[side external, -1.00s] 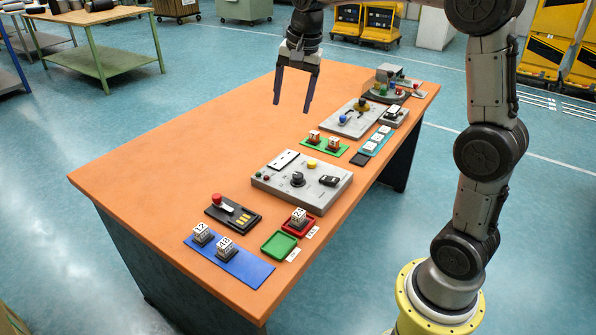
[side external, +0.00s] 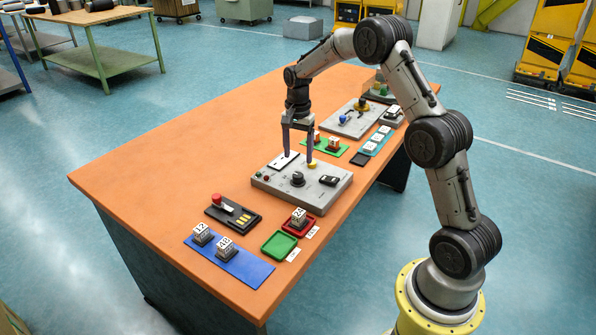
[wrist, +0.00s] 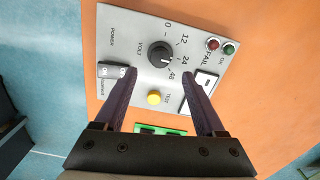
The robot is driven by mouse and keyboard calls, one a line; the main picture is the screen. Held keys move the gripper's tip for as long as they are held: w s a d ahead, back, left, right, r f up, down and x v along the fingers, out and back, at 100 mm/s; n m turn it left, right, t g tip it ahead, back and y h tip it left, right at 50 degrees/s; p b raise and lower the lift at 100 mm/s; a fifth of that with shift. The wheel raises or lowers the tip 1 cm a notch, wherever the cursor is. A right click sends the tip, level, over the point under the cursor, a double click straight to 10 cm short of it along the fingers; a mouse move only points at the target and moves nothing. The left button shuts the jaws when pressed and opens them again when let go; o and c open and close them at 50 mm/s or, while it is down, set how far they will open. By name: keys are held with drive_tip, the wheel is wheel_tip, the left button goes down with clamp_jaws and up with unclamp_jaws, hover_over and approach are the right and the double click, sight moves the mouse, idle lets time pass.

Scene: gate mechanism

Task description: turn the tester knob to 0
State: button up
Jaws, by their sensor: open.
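The tester is a grey box (side external: 325,193) on the orange table. Its black round knob (side external: 297,179) also shows in the wrist view (wrist: 160,54), with the marks 0, 12, 24 and 48 around it. The knob's pale pointer seems to face the 48 side, but it is small. My gripper (side external: 298,157) is open and points down over the tester, behind and above the knob. In the wrist view its fingertips (wrist: 160,73) are apart, either side of the space between the knob and the yellow test button (wrist: 154,97). Nothing is between them.
A green tray (side external: 279,244), red tray (side external: 306,229) and blue mat (side external: 230,268) lie in front. The table's left side is clear.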

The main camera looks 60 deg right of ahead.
sight(298, 175)
wheel_tip(298, 175, down, 7)
drive_tip(key=shift+r, duration=0.1)
idle(0.3)
clamp_jaws()
